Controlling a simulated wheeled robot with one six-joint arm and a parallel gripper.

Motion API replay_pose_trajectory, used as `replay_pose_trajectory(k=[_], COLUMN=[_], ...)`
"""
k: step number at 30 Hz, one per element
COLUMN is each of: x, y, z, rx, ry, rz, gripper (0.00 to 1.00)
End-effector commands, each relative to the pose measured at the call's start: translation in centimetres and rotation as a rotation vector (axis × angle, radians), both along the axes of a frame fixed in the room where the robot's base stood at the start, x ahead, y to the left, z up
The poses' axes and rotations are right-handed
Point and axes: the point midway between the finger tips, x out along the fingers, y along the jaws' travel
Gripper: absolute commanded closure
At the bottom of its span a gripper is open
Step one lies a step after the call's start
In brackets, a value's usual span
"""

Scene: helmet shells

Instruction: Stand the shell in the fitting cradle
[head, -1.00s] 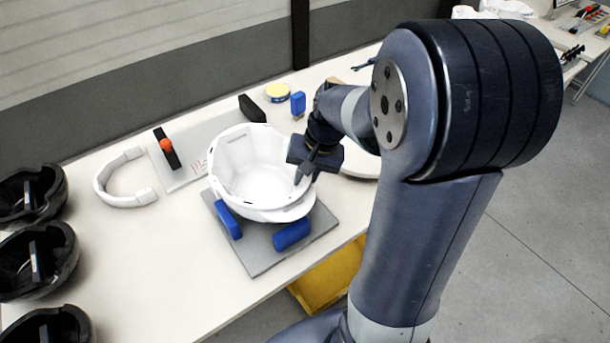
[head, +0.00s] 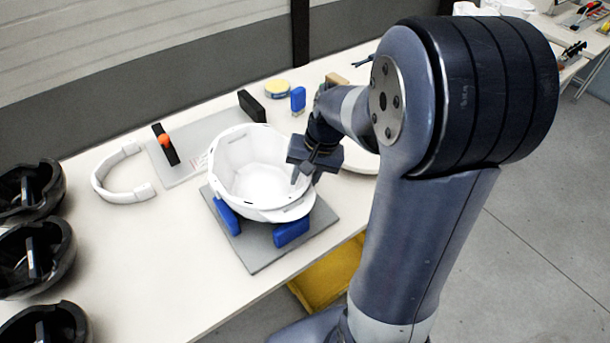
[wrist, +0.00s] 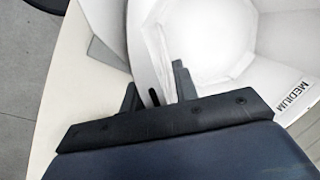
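The white helmet shell (head: 262,182) stands open side up over the fitting cradle, a grey plate (head: 262,256) with blue pads (head: 291,233). Its lower side sits between or on the pads; the contact underneath is hidden. My gripper (head: 304,174) is at the shell's right rim, pointing down. In the wrist view, the gripper's fingers (wrist: 156,88) stand on either side of the shell's wall (wrist: 150,50), one inside and one outside, and appear shut on it. The word MEDIUM shows on the shell at the right.
Several black helmet shells (head: 36,255) line the left. A white curved band (head: 120,175) and a grey board (head: 190,160) with black blocks lie behind the cradle. A yellow tin (head: 278,88) and blue block (head: 298,99) stand at the back. A yellow bin (head: 328,280) is below the table edge.

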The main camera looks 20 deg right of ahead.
Motion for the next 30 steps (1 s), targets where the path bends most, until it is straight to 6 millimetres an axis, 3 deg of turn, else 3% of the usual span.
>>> replay_pose_trajectory(k=[5, 14, 30], x=[0.0, -0.1, -0.9], y=[0.0, -0.2, -2.4], z=[0.0, 0.5, 9.5], rx=[0.000, -0.001, -0.001], ry=[0.000, -0.001, -0.003], rz=[0.000, 0.001, -0.001], gripper=[0.58, 0.58, 0.58])
